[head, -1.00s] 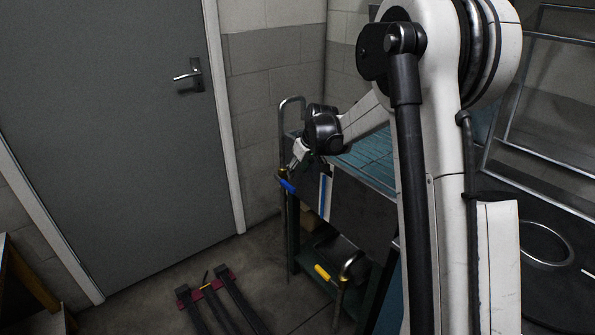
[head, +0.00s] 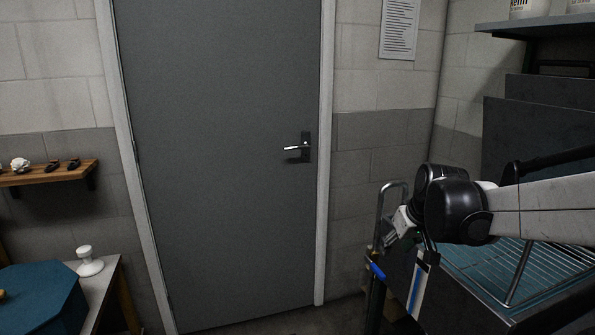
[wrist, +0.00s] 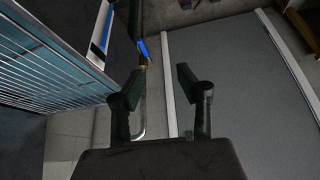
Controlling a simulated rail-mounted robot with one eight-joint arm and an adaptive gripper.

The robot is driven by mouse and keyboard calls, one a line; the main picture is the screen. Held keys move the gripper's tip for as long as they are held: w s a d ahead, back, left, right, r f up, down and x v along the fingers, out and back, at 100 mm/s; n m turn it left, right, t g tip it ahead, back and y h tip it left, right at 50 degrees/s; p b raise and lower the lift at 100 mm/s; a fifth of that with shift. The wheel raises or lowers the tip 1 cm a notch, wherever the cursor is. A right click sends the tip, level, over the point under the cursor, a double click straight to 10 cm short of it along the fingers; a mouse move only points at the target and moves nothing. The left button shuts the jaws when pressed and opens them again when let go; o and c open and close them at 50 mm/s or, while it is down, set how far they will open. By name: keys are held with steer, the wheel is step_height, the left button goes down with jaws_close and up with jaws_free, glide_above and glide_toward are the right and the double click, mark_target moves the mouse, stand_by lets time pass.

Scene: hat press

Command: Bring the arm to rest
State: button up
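My arm (head: 545,207) reaches in from the right edge in the head view. Its dark wrist joint is above the left end of a bench with a wire rack. My gripper (head: 392,236) is at the arm's left end, small and partly hidden in the head view. In the wrist view the two fingers of my gripper (wrist: 161,82) stand apart with nothing between them. The gripper is open and empty, in the air near the bench's corner and the grey door.
A closed grey door (head: 225,150) with a lever handle stands behind. The wire rack (head: 540,270) lies on the bench at right, near a curved metal handle (head: 383,205) and a blue-marked strip (head: 418,285). A table with a blue box (head: 40,300) is at lower left.

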steer(key=s+a+r+m+p, duration=0.1)
steer(key=s+a, duration=0.1)
steer(key=s, duration=1.1)
steer(key=s+a+r+m+t+p, duration=0.1)
steer(key=s+a+r+p, duration=0.1)
steer(key=s, duration=1.1)
steer(key=shift+s+t+h, duration=0.25)
steer(key=shift+t+h, duration=0.05)
steer(key=shift+h, duration=0.1)
steer(key=shift+a, duration=0.1)
